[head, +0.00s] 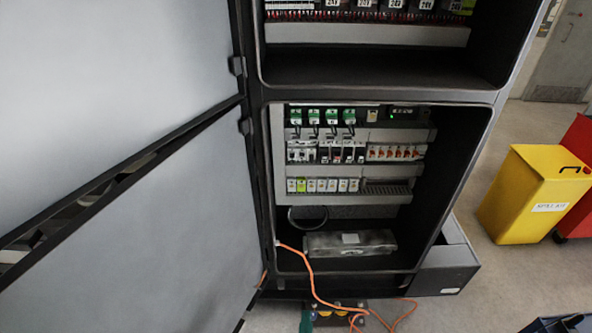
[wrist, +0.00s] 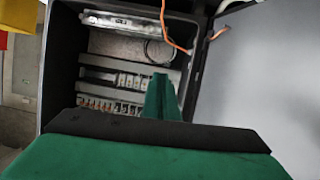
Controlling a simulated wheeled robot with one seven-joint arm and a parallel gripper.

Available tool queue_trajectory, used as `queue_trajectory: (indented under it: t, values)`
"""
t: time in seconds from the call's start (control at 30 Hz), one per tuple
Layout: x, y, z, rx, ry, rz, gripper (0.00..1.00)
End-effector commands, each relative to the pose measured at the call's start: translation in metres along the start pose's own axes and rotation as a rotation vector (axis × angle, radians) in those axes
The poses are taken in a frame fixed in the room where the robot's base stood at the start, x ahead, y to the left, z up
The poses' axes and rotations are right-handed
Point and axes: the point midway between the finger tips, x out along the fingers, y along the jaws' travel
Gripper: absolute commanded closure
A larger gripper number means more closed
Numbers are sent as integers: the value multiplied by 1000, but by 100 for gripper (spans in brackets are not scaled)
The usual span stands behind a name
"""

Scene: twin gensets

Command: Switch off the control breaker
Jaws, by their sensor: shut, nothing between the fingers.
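The open lower cabinet shows rows of breakers in the head view. A middle row has white and dark breakers (head: 327,152) on the left and a group with orange-red levers (head: 396,152) on the right. I cannot read which one is the control breaker, nor its lever position. In the wrist view the cabinet appears upside down, with the breaker rows (wrist: 108,105) partly behind my gripper. My gripper (wrist: 162,82) shows there as green fingers, shut and empty, pointing toward the cabinet inside. Contact with a breaker is not visible.
A large grey door (head: 150,220) stands open at the left. An orange cable (head: 312,280) hangs out of the cabinet to the floor. A grey box (head: 350,243) lies on the cabinet bottom. A yellow bin (head: 525,195) stands at the right, with floor between.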

Motion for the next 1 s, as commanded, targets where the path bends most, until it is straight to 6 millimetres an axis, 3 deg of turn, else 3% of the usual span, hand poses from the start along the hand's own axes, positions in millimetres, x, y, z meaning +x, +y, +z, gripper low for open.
queue_trajectory:
  t: [0.1, 0.3, 0.6, 0.8, 1.0]
  values:
    - [-36, 0, 24, 5, 7, 1, 100]
    - [-97, -1, 46, 18, 38, 4, 100]
    - [-187, -3, 55, 43, 84, 12, 100]
    - [-223, -3, 50, 54, 106, 17, 100]
    - [-233, -3, 47, 58, 114, 19, 100]
